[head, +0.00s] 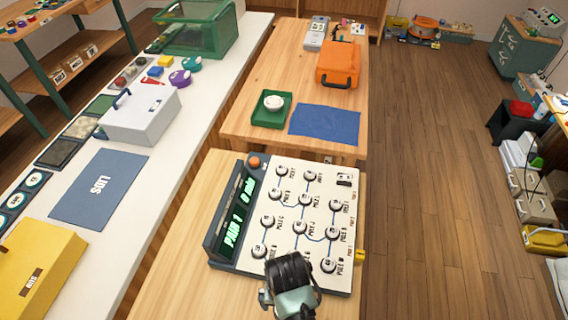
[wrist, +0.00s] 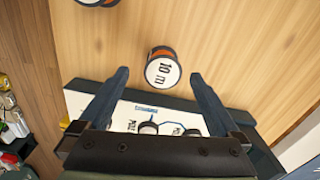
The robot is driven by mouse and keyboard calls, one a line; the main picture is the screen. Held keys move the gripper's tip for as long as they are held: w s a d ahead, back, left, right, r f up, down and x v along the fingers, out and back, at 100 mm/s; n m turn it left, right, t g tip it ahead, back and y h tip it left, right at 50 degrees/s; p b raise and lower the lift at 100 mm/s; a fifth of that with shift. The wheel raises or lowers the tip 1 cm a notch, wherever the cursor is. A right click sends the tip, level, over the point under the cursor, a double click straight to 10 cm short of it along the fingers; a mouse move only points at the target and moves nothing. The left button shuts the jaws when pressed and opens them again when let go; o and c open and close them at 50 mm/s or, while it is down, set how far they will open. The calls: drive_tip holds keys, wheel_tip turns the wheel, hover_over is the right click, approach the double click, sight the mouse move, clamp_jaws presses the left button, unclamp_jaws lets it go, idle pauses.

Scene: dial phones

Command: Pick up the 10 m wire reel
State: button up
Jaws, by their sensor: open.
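The 10 m wire reel (wrist: 163,70) shows in the wrist view as a small round reel with a white face marked "10 m" and an orange and dark side. It sits on a wooden surface. My gripper (wrist: 158,74) is open, its two dark fingers on either side of the reel in the picture, with nothing between them that I can see held. Whether the fingers are level with the reel I cannot tell. In the head view, the end of my arm (head: 290,288) is at the bottom over the panel's near edge; the reel is not visible there.
A panel with several round knobs and a green display (head: 300,215) lies under my gripper. Part of another reel (wrist: 97,2) shows at the wrist view's top edge. Beyond are a blue mat (head: 325,121), a green tray (head: 258,120) and an orange case (head: 338,66).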

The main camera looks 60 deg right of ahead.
drive_tip(key=f, duration=0.5)
drive_tip(key=shift+w, duration=0.2)
drive_tip(key=c, duration=1.5)
